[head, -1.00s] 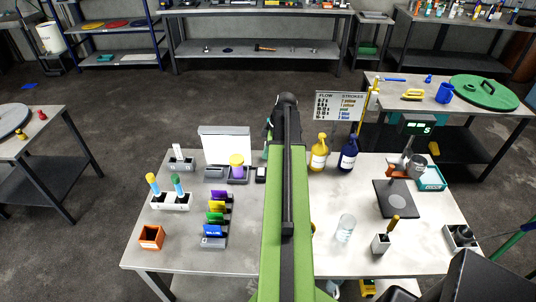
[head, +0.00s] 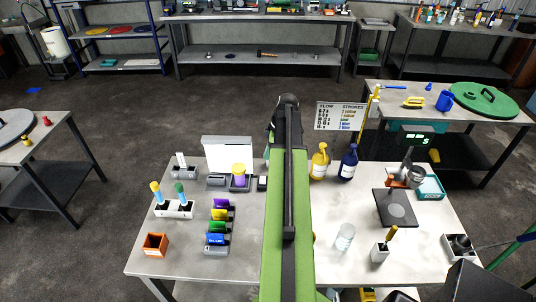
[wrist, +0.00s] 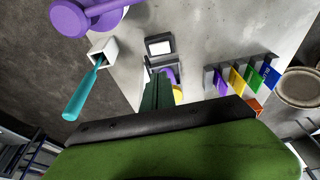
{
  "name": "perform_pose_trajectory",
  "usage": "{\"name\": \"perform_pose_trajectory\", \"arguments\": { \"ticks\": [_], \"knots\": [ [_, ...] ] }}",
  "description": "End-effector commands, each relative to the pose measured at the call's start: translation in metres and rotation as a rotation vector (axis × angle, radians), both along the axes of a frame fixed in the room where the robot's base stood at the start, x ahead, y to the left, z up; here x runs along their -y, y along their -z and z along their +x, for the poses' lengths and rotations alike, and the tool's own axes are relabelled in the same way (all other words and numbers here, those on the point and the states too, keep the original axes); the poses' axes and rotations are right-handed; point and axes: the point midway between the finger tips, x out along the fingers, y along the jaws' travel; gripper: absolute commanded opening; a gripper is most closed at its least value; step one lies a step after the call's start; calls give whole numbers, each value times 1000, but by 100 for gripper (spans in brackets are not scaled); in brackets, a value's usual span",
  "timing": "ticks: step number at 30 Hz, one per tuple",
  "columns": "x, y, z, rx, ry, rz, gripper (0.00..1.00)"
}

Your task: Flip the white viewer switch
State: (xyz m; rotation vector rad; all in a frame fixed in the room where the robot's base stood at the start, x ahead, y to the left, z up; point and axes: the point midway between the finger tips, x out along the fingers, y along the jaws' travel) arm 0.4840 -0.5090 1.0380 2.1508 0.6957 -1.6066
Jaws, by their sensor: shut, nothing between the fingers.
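The viewer is an upright panel (head: 228,153) with a bright white face and grey border, at the back left of the bench. A small dark box (head: 262,184) beside my arm appears to carry the switch. In the wrist view a white switch face (wrist: 159,46) in a dark frame lies just beyond my fingertips. My gripper (wrist: 158,78) is shut and empty; I cannot tell whether it touches the box. In the head view my arm hides most of the gripper. The rocker's tilt is too small to read.
A purple jar with yellow lid (head: 239,170) stands in a tray next to the box. Colored slides stand in a rack (head: 216,252). Yellow (head: 319,162) and blue (head: 347,164) pump bottles stand right of my arm.

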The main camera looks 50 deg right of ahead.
Motion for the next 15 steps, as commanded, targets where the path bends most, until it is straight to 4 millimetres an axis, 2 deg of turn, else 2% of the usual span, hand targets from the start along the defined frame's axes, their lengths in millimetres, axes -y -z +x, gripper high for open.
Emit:
{"name": "perform_pose_trajectory", "arguments": {
  "ticks": [1, 9, 12, 15],
  "knots": [
    [1, -20, 1, 0, -1, 0, 0],
    [19, -83, -8, 0, 2, 0, 0],
    [24, -102, -12, 0, 2, 0, 0],
    [28, -112, -14, 0, 1, -1, 0]
  ]
}}
